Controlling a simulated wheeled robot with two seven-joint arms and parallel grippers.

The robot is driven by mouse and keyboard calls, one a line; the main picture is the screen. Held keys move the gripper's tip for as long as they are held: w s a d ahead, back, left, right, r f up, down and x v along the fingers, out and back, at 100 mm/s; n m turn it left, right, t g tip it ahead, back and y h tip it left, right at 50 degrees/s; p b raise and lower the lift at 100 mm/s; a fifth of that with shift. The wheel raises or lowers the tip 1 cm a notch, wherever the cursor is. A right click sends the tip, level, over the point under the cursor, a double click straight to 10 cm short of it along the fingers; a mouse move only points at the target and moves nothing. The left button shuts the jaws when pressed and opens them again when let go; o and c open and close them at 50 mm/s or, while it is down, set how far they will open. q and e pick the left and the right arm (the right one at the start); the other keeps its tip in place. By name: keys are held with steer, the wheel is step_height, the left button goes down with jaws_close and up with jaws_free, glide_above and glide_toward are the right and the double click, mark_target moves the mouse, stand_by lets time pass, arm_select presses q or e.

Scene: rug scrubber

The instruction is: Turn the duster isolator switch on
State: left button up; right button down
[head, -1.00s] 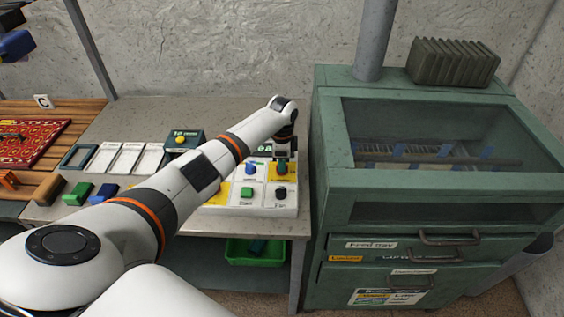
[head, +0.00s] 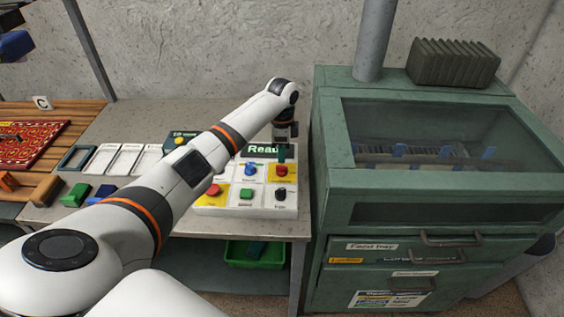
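The white control panel (head: 234,207) stands at the right end of the bench. It has a display reading "Ready", a blue knob (head: 251,169), a red knob (head: 282,171) on a yellow plate, a red button (head: 214,190), a green button (head: 246,193) and a black knob (head: 281,194). The small labels are too blurred to read, so I cannot tell for sure which is the duster isolator switch. My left gripper (head: 282,158) points down just above the red knob on the yellow plate. Its finger opening is too small to judge.
The green duster cabinet (head: 335,190) with a clear window stands close on the right. A small dark box with a yellow button (head: 180,141) is behind my arm. Green (head: 75,195) and blue (head: 103,193) blocks and pale trays lie left. A red rug (head: 40,143) lies far left.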

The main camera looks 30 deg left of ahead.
mark_target(282, 166)
arm_select(q)
step_height(282, 166, up, 7)
steer(key=b, duration=0.1)
steer(key=shift+f, duration=0.2)
stand_by(0.5)
